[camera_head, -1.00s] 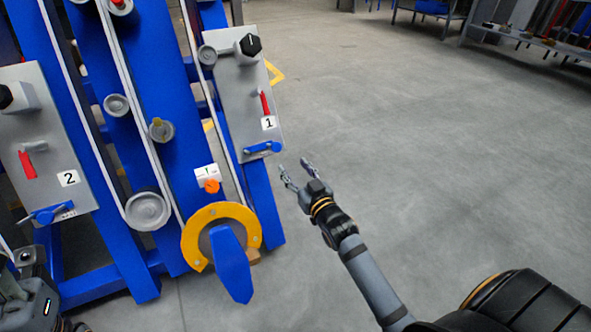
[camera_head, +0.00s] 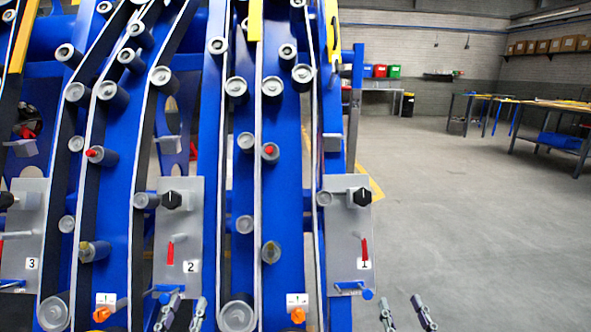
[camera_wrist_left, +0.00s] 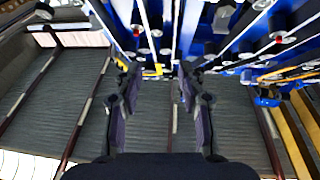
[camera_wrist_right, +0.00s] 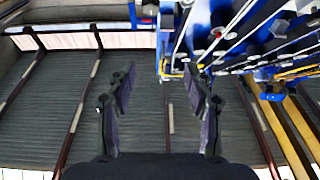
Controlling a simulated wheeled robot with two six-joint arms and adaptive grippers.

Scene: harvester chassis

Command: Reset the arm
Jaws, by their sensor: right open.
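My left gripper (camera_head: 180,314) shows at the bottom of the head view, in front of the lower part of the chassis near panel 2. Its two fingers (camera_wrist_left: 150,92) stand apart with nothing between them in the left wrist view. My right gripper (camera_head: 408,314) is at the bottom of the head view, to the right of panel 1, over bare floor. Its fingers (camera_wrist_right: 164,92) are apart and empty in the right wrist view. Both wrist views look up past the fingers to the roof. Most of both arms is out of the head view.
The blue harvester chassis (camera_head: 265,195) with belts and rollers fills the left and middle. Grey panels 1 (camera_head: 345,235), 2 (camera_head: 178,225) and 3 (camera_head: 22,240) carry black knobs and red levers. Open floor (camera_head: 450,220) lies to the right; workbenches (camera_head: 560,115) stand further back.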

